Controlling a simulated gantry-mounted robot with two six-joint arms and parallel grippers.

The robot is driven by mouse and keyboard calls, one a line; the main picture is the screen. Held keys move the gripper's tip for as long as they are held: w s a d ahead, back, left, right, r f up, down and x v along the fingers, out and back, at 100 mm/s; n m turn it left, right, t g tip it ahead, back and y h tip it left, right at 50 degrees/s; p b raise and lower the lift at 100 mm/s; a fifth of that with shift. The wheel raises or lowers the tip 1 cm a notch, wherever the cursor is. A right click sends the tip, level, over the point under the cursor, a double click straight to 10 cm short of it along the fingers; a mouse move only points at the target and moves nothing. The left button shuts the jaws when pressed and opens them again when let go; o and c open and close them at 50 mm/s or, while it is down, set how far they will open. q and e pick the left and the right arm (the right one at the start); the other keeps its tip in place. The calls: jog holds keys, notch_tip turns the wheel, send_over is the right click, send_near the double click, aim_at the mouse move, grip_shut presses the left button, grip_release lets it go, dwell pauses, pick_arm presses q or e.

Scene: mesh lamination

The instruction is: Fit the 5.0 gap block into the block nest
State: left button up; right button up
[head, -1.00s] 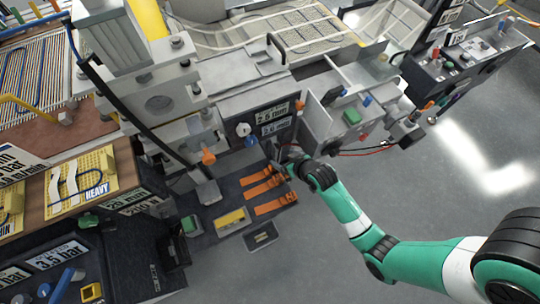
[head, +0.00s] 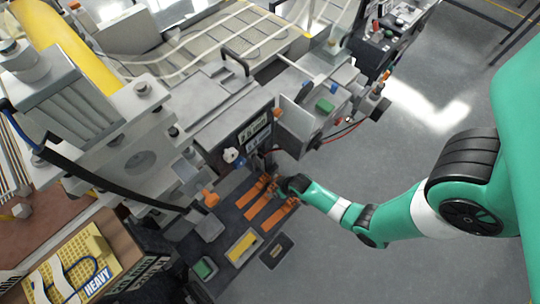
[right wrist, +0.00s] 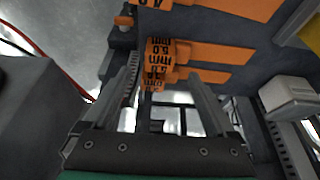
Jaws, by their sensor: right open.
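Several flat orange gap blocks lie side by side on a dark bench; the middle one (head: 264,207) shows in the head view. In the right wrist view, an orange block (right wrist: 205,50) has an end label that seems to read 5.0 mm, upside down. Another labelled orange end shows just below it. My right gripper (head: 284,186) is at the right ends of the blocks. Its open fingers (right wrist: 164,88) stand apart in the wrist view, with the labelled ends beyond and between them; I see no contact. I cannot pick out the block nest for certain. My left gripper is not in view.
A yellow block (head: 242,247) and a small dark tray (head: 276,251) lie in front of the orange blocks. The grey machine with its dark display panel (head: 254,134) stands behind. A grey upright plate (head: 295,124) is close to my right gripper. Open floor lies to the right.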

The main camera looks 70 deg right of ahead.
aim_at(274, 188)
jog(key=b+x, duration=0.3)
jog(key=x, duration=0.2)
jog(key=shift+s+f, duration=0.1)
jog(key=shift+f, duration=0.1)
jog(key=shift+r, duration=0.1)
grip_shut()
